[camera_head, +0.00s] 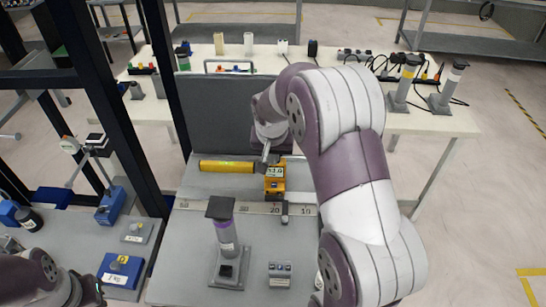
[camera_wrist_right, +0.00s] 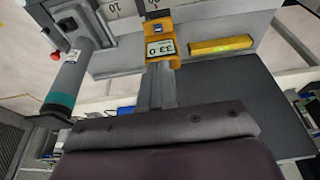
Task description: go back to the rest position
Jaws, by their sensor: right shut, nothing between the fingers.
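My right arm reaches in from the lower right in the head view. My right gripper (camera_head: 266,153) is shut and empty. It is just behind and above a yellow gauge block with a numeric display (camera_head: 274,179), close to it. In the wrist view the shut fingers (camera_wrist_right: 158,88) point toward the yellow gauge (camera_wrist_right: 160,47); I cannot tell whether they touch it. Part of my left arm shows at the bottom left of the head view, but its fingers cannot be made out.
A yellow level (camera_head: 227,166) lies left of the gauge, before a grey foam wall (camera_head: 228,115). A ruler strip (camera_head: 247,208) crosses the bench. A grey post with a purple band (camera_head: 227,240) stands in front. Dark frame uprights (camera_head: 97,100) rise at left.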

